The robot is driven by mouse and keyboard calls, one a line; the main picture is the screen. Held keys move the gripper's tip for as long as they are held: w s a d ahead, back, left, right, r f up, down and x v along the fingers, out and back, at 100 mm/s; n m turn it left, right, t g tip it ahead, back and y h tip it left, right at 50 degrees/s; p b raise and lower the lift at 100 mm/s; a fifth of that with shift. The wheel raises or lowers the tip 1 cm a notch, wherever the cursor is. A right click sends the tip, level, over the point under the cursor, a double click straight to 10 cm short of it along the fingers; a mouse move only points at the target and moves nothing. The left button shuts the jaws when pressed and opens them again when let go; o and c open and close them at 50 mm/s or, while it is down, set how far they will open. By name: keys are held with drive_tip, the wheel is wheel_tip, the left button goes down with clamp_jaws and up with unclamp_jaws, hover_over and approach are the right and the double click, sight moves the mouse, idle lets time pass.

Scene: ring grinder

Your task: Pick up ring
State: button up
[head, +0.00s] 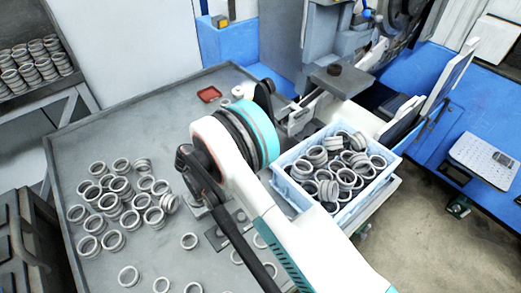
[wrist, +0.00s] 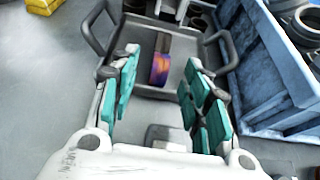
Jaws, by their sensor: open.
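In the wrist view my gripper (wrist: 160,62) is open, with teal-padded fingers spread to left and right and nothing held. Many loose grey rings (head: 112,201) lie on the left of the grey table, some stacked. A few single rings (head: 189,241) lie nearer the front.
A light blue crate (head: 287,186) full of rings stands right of my arm; its wall (wrist: 250,62) is close to the right fingers in the wrist view. A grinding machine (head: 345,78) stands behind. The table's back left is clear.

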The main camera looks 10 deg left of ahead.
drive_tip(key=b+x, duration=0.1)
drive_tip(key=x, duration=0.1)
drive_tip(key=b+x, duration=0.1)
drive_tip(key=x, duration=0.2)
drive_tip(key=shift+s+d+f, duration=0.15)
drive_tip(key=shift+f, duration=0.15)
drive_tip(key=shift+w+d, duration=0.15)
drive_tip(key=shift+w, duration=0.05)
clamp_jaws()
